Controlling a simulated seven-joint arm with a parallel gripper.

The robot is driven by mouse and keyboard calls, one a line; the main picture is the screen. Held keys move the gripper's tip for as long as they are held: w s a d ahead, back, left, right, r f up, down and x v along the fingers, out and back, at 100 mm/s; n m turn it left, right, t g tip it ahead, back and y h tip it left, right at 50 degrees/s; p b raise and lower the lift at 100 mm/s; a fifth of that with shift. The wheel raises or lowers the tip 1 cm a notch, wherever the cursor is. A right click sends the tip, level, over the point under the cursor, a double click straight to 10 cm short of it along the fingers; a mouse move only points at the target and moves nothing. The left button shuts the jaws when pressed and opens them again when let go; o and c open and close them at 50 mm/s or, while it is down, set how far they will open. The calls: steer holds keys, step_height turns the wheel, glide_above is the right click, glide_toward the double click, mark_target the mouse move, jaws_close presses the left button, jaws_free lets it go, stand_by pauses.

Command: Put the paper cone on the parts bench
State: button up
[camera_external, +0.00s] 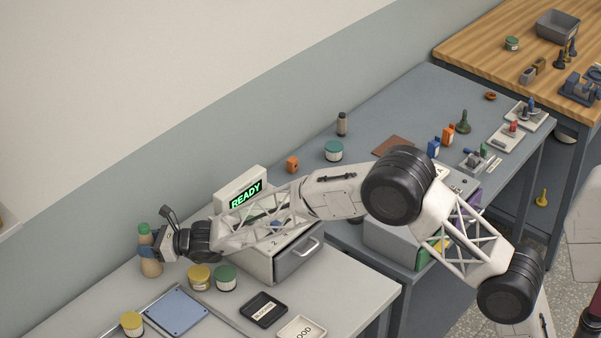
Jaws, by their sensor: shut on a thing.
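My gripper (148,251) is at the far left, over the light grey bench (345,284). A blue-grey bench (390,104) stands beyond the light one, and a wood-topped bench (480,45) is at the far right. No label shows which is the parts bench.
Yellow-lidded (199,277) and green-lidded (225,278) jars stand near my gripper. A blue plate (175,310), a black tray (263,309) and a drawer unit (297,264) with a READY display (246,194) are also on the light bench. My arm spans the middle.

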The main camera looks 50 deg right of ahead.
steer(key=o, duration=0.9)
steer(key=shift+f, duration=0.1)
steer(key=shift+v, duration=1.45)
steer(key=shift+s+d+r, duration=0.2)
steer(key=shift+s+r, duration=0.1)
steer(key=shift+r, duration=1)
steer(key=shift+s+d+r, duration=0.2)
steer(key=shift+s+r, duration=0.1)
steer(key=shift+r, duration=0.95)
steer(key=shift+s+d+r, duration=0.2)
steer(key=shift+s+r, duration=0.1)
steer(key=shift+r, duration=1)
